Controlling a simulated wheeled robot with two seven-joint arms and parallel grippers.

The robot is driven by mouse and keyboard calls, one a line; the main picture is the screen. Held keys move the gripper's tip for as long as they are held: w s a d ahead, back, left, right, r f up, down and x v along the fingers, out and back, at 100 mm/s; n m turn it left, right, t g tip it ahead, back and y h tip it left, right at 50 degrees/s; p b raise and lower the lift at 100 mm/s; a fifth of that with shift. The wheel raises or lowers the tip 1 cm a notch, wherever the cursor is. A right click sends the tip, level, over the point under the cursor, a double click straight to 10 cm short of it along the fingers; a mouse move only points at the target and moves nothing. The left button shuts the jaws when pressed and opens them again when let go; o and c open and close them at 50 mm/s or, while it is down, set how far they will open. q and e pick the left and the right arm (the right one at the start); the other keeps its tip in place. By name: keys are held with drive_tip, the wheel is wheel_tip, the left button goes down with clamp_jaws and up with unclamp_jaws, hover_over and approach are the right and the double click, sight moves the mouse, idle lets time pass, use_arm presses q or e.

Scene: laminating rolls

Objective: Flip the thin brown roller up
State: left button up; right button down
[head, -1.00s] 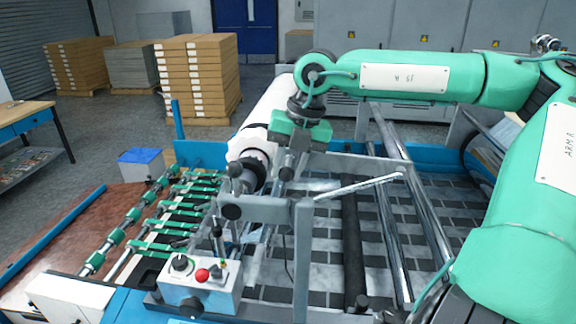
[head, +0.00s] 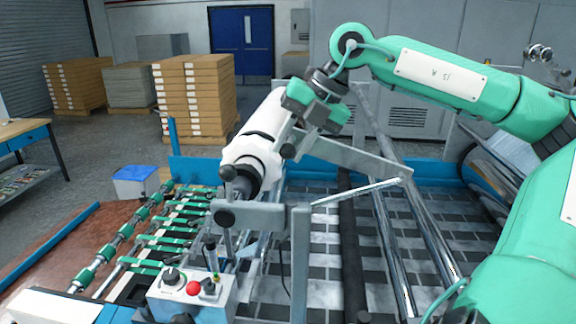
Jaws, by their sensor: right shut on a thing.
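My right gripper (head: 294,135) comes in from the upper right and is shut at the raised end of a grey swing arm (head: 350,158), beside the large white roll. Its own body partly hides what lies between the fingers. The grey arm slopes up to the left from its joint at the right. No roller looks clearly brown; a thin dark roller (head: 349,240) lies lengthwise over the checkered bed, its far end hidden behind the grey arm. My left gripper is not in view.
The white roll (head: 258,140) lies just left of my right gripper. Chrome bars (head: 392,240) run right of the dark roller. A grey frame post (head: 300,260) and a control box with a red button (head: 193,289) stand in front. Stacked boxes (head: 195,95) are far behind.

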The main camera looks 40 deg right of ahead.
drive_tip(key=shift+s+d+r+t+y+b, duration=0.15)
drive_tip(key=shift+r+t+b, duration=0.05)
drive_tip(key=shift+r, duration=0.2)
drive_tip(key=shift+s+d+r+t+y+b, duration=0.1)
drive_tip(key=shift+r+t+y+b, duration=0.1)
drive_tip(key=shift+r, duration=0.55)
drive_tip(key=c, duration=1.1)
unclamp_jaws()
drive_tip(key=shift+s+d, duration=0.1)
